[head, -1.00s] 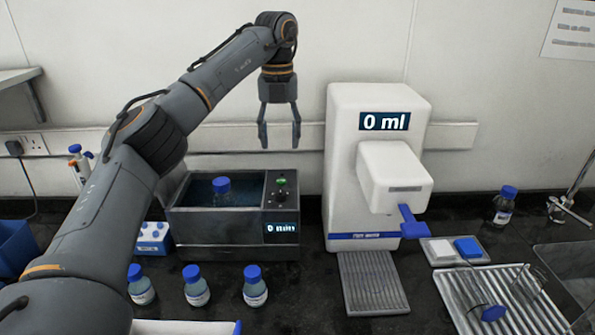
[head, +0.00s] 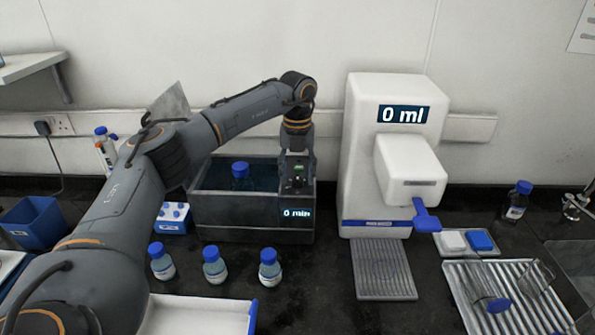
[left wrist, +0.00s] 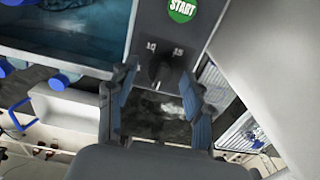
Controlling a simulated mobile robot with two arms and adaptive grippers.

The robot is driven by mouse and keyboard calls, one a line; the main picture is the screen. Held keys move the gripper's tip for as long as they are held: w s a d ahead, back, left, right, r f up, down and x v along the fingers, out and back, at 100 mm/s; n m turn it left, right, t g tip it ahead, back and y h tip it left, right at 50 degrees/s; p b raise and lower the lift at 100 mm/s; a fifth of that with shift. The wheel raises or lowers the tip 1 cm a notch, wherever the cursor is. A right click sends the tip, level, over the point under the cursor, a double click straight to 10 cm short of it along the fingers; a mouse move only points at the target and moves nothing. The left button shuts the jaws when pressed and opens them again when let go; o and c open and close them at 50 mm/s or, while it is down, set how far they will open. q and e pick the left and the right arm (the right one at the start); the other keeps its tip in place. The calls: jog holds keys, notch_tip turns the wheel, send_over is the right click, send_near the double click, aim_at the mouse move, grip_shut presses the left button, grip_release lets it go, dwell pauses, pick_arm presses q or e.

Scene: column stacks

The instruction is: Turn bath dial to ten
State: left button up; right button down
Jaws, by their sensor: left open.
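The bath (head: 225,233) is a dark grey box holding water and a blue-capped bottle (head: 240,178). Its display (head: 297,213) reads 0 min. The control panel has a green START button (left wrist: 182,9) and, below it, a dark dial (left wrist: 159,73) with marks 10 and 15 above it. The dial's white pointer mark faces downward in the left wrist view, away from the 10. My left gripper (head: 297,178) is open in front of the panel, with one finger on each side of the dial; I cannot tell whether they touch it. My right gripper is not in view.
A white dispenser (head: 362,190) showing 0 ml stands to the right of the bath. A white tray (head: 195,318) lies nearer, and a metal rack (head: 470,300) stands at the right.

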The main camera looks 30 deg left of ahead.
pick_arm(q)
grip_shut()
